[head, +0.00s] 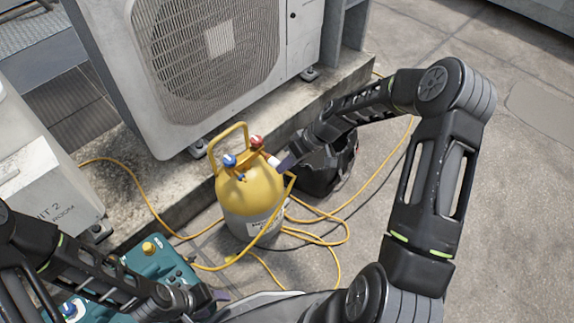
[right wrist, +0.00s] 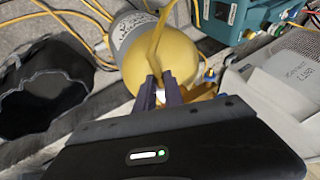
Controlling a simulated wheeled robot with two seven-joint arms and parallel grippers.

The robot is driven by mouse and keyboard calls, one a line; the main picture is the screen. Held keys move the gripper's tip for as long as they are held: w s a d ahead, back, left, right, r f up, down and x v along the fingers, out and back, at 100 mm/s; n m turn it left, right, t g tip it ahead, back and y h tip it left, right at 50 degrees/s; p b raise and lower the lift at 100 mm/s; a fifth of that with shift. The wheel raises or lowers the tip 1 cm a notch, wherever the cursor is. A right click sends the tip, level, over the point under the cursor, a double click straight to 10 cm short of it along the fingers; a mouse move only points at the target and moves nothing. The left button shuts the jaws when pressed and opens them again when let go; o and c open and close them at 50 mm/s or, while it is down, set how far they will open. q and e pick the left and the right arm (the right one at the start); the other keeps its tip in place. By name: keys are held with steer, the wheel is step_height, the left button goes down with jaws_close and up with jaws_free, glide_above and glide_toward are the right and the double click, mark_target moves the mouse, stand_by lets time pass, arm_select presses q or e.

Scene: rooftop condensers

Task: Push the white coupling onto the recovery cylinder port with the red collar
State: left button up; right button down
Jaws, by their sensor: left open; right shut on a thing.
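The recovery cylinder (head: 250,192), yellow above and grey below, stands upright on the ground; its yellow top also shows in the right wrist view (right wrist: 132,65). On its top are a red fitting (head: 256,141) and a blue one (head: 229,160). My right gripper (head: 279,162) is beside the red fitting, shut on the white coupling (right wrist: 163,97), with the yellow hose (right wrist: 156,45) close by. The fingers hide much of the coupling, and I cannot tell whether it touches the port. My left gripper (head: 207,297) is open and empty at the bottom, over the teal unit's right side.
A black bag (head: 330,170) stands right of the cylinder. A teal unit (head: 150,262) lies at lower left. The large condenser (head: 130,75) stands on a concrete ledge behind. Yellow hose loops lie on the ground around the cylinder. The floor at right is clear.

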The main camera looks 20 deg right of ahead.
steer(key=c, duration=1.4)
jaws_free()
steer(key=shift+o, duration=0.2)
steer(key=s+d, duration=0.2)
steer(key=s, duration=0.5)
steer(key=shift+d, duration=0.4)
